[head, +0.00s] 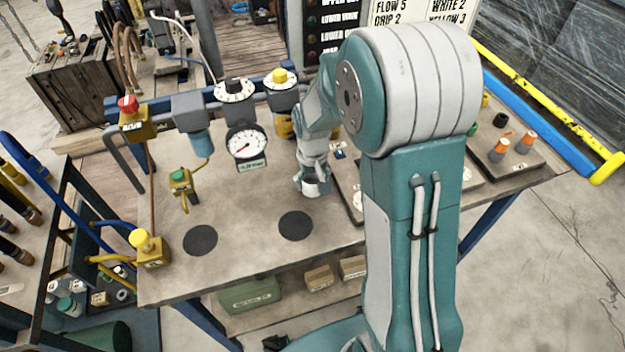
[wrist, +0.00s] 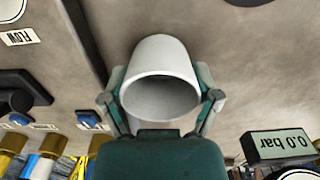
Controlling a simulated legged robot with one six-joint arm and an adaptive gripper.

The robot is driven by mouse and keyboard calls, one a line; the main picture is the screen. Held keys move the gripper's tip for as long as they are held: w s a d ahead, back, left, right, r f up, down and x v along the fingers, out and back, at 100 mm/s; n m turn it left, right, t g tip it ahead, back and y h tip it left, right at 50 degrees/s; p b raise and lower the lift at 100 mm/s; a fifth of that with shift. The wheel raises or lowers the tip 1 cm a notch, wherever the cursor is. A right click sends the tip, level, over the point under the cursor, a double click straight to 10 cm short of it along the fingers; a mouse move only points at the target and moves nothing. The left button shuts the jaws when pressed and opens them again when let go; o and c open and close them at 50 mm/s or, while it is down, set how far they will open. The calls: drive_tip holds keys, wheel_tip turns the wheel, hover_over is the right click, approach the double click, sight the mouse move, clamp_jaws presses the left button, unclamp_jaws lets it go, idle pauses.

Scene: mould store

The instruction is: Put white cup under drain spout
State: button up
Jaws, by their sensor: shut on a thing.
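The white cup (wrist: 160,55) sits between the two fingers of my gripper (wrist: 163,100) in the wrist view. Its open mouth faces the camera, and the fingers touch its left and right sides. A small green valve (head: 180,181) with a yellow downturned spout (head: 185,204) hangs from the pipework at the left, behind the left dark disc. My gripper is to the right of it, with the pressure gauge (head: 246,142) between them.
Two dark discs mark the bench top, left (head: 200,240) and right (head: 296,226). The bench around them is clear. A yellow-knobbed valve (head: 149,248) stands at the bench's left edge. A panel with orange-topped parts (head: 503,148) lies at the right.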

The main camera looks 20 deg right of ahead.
drive_tip(key=o, duration=0.6)
drive_tip(key=shift+f, duration=0.1)
drive_tip(key=shift+o, duration=1.3)
